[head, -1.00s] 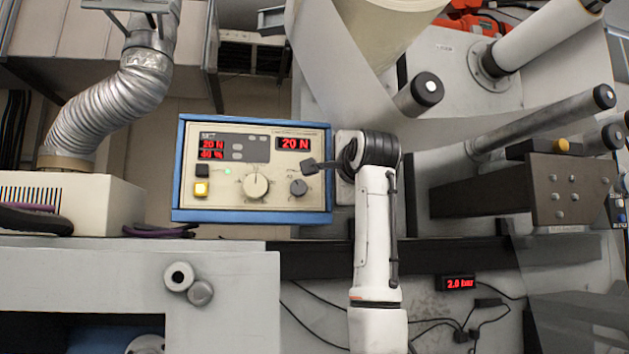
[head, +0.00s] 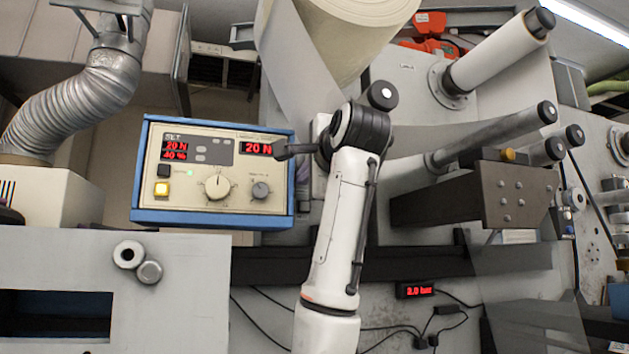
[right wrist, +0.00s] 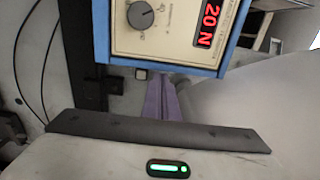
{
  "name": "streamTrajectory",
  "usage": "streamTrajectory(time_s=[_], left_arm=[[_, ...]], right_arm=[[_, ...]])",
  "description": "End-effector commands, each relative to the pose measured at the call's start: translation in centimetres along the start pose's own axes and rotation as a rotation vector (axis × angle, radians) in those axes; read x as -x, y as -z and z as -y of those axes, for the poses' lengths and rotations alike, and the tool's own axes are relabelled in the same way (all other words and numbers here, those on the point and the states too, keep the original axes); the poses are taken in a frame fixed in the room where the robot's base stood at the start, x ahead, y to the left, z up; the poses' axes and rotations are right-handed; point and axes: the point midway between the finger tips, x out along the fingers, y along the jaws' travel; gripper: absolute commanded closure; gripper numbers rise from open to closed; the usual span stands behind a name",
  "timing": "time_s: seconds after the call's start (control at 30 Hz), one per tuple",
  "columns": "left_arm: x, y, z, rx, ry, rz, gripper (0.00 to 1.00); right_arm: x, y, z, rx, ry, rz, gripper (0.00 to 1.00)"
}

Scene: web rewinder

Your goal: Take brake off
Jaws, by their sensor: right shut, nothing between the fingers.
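A cream control box with a blue frame (head: 214,221) stands left of centre in the head view. It has a black button (head: 163,170), a lit yellow button (head: 162,189), a large pale knob (head: 217,187), a small grey knob (head: 260,190) and red displays (head: 257,148) reading 20 N. No brake label is readable. My right gripper (head: 281,152) is shut and empty, overlapping the box's upper right in the picture; I cannot tell whether it touches. The right wrist view shows the small knob (right wrist: 140,15) and part of the box. My left gripper is not in view.
A large paper roll (head: 355,35) and its web hang above my right arm. Rollers (head: 490,138) and a dark bracket (head: 480,196) stand to the right. A grey machine block (head: 190,290) fills the lower left. A flexible silver duct (head: 75,105) is at upper left.

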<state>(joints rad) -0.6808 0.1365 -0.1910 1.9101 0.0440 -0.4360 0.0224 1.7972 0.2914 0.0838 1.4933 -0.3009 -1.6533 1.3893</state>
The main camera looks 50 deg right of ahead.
Motion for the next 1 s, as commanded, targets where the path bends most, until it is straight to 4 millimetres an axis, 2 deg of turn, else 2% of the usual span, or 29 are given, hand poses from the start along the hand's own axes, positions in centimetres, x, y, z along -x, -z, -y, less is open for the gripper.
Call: streamTrajectory(time_s=[0.1,0.33,0.77,1.0], left_arm=[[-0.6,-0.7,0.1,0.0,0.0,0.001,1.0],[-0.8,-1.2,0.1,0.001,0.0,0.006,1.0],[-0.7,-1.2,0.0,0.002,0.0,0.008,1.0],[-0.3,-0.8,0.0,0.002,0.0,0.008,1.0]], right_arm=[[2.3,0.0,-0.1,-0.001,0.005,0.001,1.0],[4.2,0.1,0.1,0.0,0.003,-0.001,1.0],[4.2,0.1,0.2,0.0,0.002,-0.001,1.0],[2.5,0.0,0.2,0.001,-0.001,-0.002,1.0]])
